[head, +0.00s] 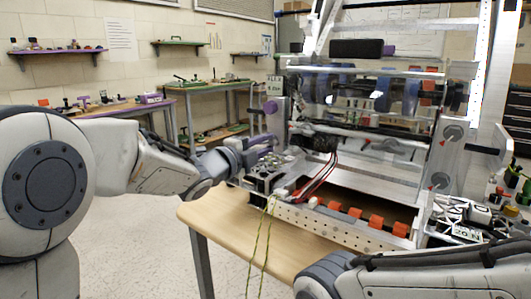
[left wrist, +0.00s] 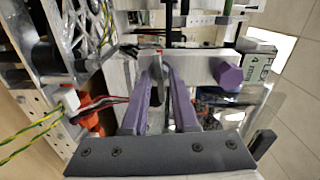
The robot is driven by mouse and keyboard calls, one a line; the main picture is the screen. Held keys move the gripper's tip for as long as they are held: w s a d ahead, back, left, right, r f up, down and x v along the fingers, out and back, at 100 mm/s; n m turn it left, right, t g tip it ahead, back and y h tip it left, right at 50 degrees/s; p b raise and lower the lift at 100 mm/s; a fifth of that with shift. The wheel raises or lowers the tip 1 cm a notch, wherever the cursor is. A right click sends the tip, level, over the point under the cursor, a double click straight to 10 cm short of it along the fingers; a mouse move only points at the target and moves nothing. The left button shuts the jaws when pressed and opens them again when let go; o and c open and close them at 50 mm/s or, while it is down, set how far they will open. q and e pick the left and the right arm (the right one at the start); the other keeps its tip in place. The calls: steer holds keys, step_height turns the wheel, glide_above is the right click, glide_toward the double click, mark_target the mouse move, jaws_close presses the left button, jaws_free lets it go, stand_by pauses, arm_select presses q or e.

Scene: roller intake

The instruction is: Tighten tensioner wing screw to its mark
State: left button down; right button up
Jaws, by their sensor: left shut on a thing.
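My left gripper (head: 266,142) reaches the left side of the roller intake (head: 345,238) in the head view. In the left wrist view its purple fingers (left wrist: 164,72) are closed around a narrow grey piece, which appears to be the tensioner wing screw (left wrist: 155,82). The fingers hide much of it. A small red mark (left wrist: 158,52) shows by the fingertips on a pale metal plate (left wrist: 200,66); I cannot tell how the screw lines up with it. My right arm (head: 420,275) is at the lower right of the head view, its gripper out of sight.
A purple knob (left wrist: 229,75) and a printed label (left wrist: 258,67) sit beside the fingers. Red and black wires (head: 318,178) and a yellow-green cable (head: 262,240) hang close by. The wooden table (head: 225,215) has bare room at its left front.

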stand_by(0.3)
arm_select(q)
steer(key=shift+m+b, duration=0.9)
steer(key=shift+b, duration=0.2)
steer(key=c, duration=0.9)
jaws_free()
steer(key=v, duration=0.7)
steer(key=shift+b, duration=0.35)
